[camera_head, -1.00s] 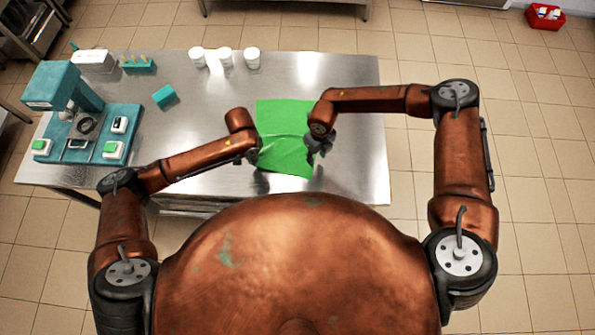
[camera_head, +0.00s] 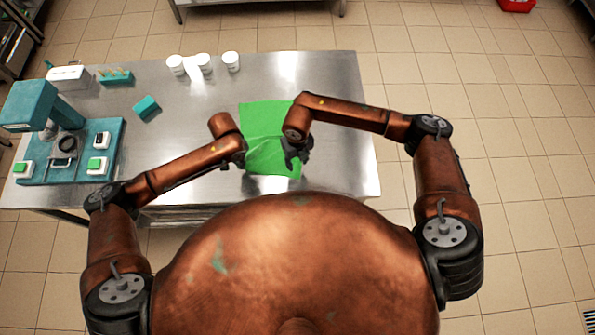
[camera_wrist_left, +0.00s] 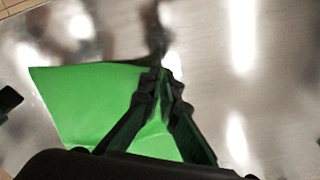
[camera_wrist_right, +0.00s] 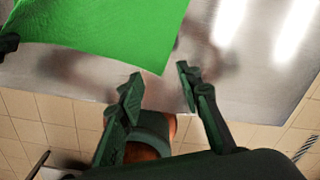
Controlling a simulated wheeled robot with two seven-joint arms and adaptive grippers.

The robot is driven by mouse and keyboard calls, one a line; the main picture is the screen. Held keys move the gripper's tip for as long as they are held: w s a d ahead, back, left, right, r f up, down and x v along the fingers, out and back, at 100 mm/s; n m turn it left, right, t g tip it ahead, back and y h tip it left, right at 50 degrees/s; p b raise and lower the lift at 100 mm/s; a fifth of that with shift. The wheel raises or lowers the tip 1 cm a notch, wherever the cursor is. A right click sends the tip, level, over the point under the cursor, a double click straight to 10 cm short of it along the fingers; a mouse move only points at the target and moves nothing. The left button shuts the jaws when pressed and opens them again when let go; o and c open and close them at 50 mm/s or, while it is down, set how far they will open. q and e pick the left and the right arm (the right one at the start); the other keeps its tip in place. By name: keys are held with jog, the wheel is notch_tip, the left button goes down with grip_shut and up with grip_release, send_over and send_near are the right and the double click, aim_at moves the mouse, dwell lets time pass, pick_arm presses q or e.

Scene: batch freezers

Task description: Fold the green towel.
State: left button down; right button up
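The green towel (camera_head: 262,125) lies on the metal table in front of me, with a slight wrinkle near its left side. My left gripper (camera_head: 240,157) is at the towel's left near edge. In the left wrist view its fingertips (camera_wrist_left: 163,80) are together at the towel's edge (camera_wrist_left: 90,100), with green cloth showing between the fingers. My right gripper (camera_head: 297,160) is over the towel's near right part. In the right wrist view its fingers (camera_wrist_right: 160,82) are apart, and a towel corner (camera_wrist_right: 155,62) shows between and just beyond the tips.
The metal table (camera_head: 340,120) is bare to the right of the towel. A teal machine (camera_head: 45,105) stands at the left. A teal block (camera_head: 146,107), a teal rack (camera_head: 115,75) and white cups (camera_head: 204,63) stand toward the back. The table's near edge is close to the towel.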

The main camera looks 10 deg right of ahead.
aim_at(297, 172)
jog(key=shift+f, duration=3.4)
jog(key=shift+f, duration=0.15)
grip_shut()
jog(key=shift+r, duration=2.55)
